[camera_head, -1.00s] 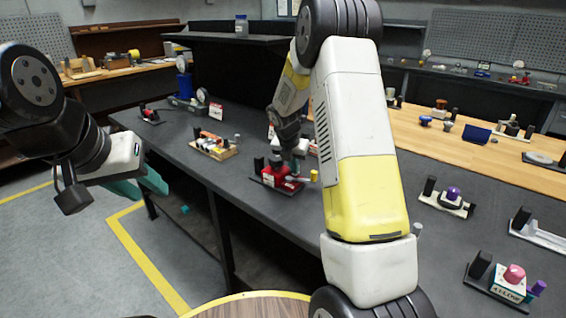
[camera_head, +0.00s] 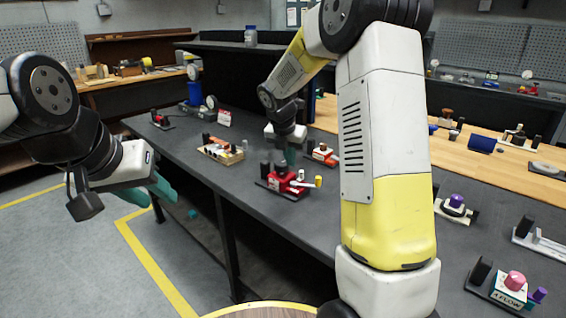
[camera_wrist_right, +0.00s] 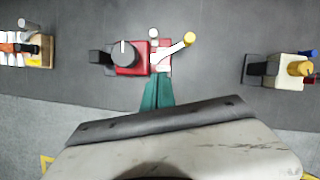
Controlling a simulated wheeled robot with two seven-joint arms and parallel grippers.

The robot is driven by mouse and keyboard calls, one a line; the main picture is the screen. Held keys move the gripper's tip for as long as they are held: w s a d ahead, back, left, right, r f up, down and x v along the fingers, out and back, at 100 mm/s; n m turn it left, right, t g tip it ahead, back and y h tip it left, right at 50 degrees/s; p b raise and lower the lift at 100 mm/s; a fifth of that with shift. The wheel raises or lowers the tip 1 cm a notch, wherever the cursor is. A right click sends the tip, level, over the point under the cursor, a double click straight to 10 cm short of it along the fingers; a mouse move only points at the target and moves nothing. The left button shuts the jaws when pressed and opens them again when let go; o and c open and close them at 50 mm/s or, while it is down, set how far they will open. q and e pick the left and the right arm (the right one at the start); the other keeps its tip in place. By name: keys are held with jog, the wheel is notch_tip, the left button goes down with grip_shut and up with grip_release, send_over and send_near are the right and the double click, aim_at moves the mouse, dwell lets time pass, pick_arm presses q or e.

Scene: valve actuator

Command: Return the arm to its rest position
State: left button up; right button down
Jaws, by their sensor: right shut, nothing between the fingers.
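My right gripper (camera_head: 288,152) hangs over the dark bench, just above and behind a red valve unit (camera_head: 284,182) with a yellow-tipped handle. In the right wrist view its teal fingers (camera_wrist_right: 157,92) are together with nothing between them. They point toward the red valve unit (camera_wrist_right: 130,58), whose dark knob and white lever with a yellow end show clear of the fingers. My right arm is raised and bent, blocking part of the bench in the head view. My left gripper (camera_head: 150,190) hangs off the bench's left side, its teal fingers apart and empty.
The dark bench (camera_head: 262,212) also carries a wooden tray of parts (camera_head: 220,150), another red unit (camera_head: 322,154), and a unit with a pink knob (camera_head: 508,288) at lower right. The floor at left is clear. A wood-topped bench stands behind at right.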

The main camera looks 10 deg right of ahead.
jog(key=shift+r, duration=0.1)
jog(key=s+r+m+t+y, duration=0.1)
jog(key=s+r+m, duration=0.3)
jog(key=s+m, duration=0.5)
jog(key=s+a+r+m+y, duration=0.1)
jog(key=s+r+m, duration=0.3)
jog(key=s+m, duration=0.6)
jog(key=s+a+r+m+t+y, duration=0.1)
jog(key=s+r+m, duration=0.3)
jog(key=s+m, duration=0.5)
jog(key=s+y, duration=0.1)
jog(key=s, duration=0.2)
jog(key=shift+s+m+t+y, duration=0.2)
jog(key=shift+m+t+y, duration=0.1)
jog(key=shift+y, duration=0.1)
